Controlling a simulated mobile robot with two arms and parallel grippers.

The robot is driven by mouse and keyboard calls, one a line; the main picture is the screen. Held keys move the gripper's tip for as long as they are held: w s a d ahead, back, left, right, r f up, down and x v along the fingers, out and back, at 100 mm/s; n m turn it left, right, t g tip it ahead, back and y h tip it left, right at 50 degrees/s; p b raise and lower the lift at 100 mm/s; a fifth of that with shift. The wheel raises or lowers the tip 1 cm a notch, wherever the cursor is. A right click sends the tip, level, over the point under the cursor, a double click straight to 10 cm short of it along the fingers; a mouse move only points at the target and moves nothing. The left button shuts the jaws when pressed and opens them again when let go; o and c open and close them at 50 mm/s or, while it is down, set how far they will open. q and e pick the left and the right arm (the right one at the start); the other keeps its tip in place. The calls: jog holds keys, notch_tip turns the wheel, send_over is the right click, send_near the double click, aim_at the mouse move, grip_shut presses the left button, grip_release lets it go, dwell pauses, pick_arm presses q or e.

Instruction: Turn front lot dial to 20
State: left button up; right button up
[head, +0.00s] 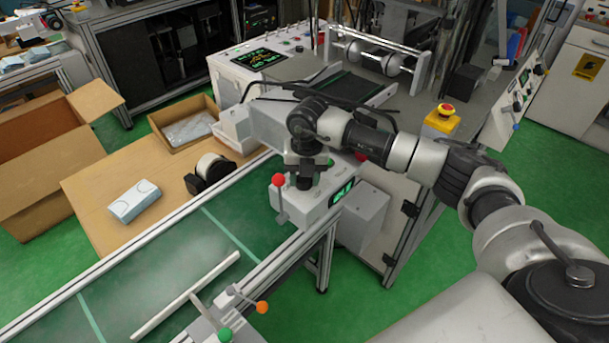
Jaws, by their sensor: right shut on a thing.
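The lot coder unit (318,205) is a pale box mounted over the edge of the green conveyor. My left gripper is not in view.
A red-knobbed lever (279,181) stands close left of my right gripper. The conveyor (180,262) runs to lower left, with a white guide rail (186,296) across it. A wooden table (95,190) holds a light-blue pack (134,201). A yellow emergency-stop box (441,119) stands behind my right arm.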

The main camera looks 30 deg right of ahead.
jog(key=shift+r, duration=0.1)
jog(key=o, duration=0.9)
jog(key=r, duration=0.3)
jog(key=r+b, duration=0.1)
jog(key=r, duration=0.6)
jog(key=shift+s+d+r, duration=0.1)
jog(key=shift+d+r, duration=0.15)
jog(key=shift+r, duration=0.1)
